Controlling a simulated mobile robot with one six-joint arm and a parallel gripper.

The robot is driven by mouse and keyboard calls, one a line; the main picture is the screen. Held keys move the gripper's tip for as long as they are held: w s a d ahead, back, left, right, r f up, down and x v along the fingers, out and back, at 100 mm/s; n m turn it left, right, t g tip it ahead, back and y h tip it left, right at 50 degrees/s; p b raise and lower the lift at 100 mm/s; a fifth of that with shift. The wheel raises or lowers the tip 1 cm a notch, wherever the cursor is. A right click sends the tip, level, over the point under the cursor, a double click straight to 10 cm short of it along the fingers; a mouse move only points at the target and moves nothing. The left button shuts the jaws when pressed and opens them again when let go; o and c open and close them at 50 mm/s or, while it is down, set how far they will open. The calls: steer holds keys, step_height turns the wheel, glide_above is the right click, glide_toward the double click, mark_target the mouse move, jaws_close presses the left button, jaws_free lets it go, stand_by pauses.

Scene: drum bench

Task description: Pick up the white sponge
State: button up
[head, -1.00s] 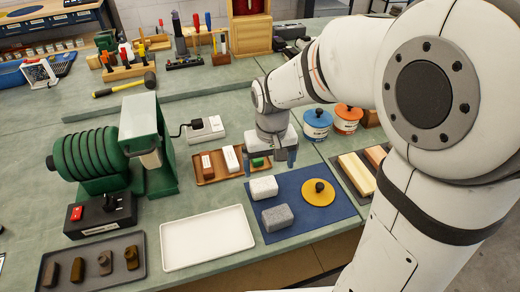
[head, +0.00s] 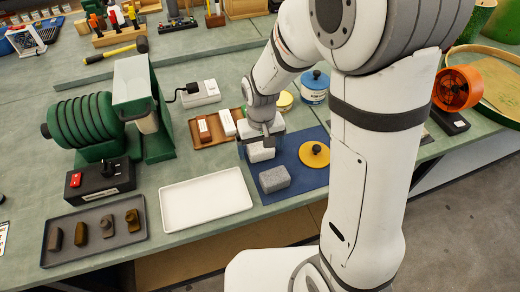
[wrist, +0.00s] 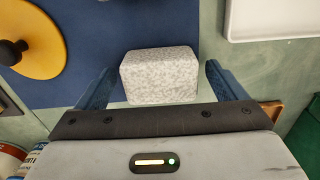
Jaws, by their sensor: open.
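The white sponge (head: 262,154) is a pale speckled block on the blue mat (head: 300,187), partly hidden under my gripper (head: 256,146) in the head view. In the wrist view the sponge (wrist: 160,77) lies between my two blue fingers, with a gap on either side. My gripper is open and points down over it. I cannot tell exactly how low the fingertips reach beside the sponge.
A grey block (head: 274,179) and a yellow disc with a black knob (head: 314,154) share the mat. A white tray (head: 206,199) lies left. A brown tray (head: 205,143) with blocks is behind. A blue-lidded tin (head: 315,88) stands behind right.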

steer(key=shift+c, duration=0.4)
steer(key=c, duration=0.9)
steer(key=shift+r, duration=0.15)
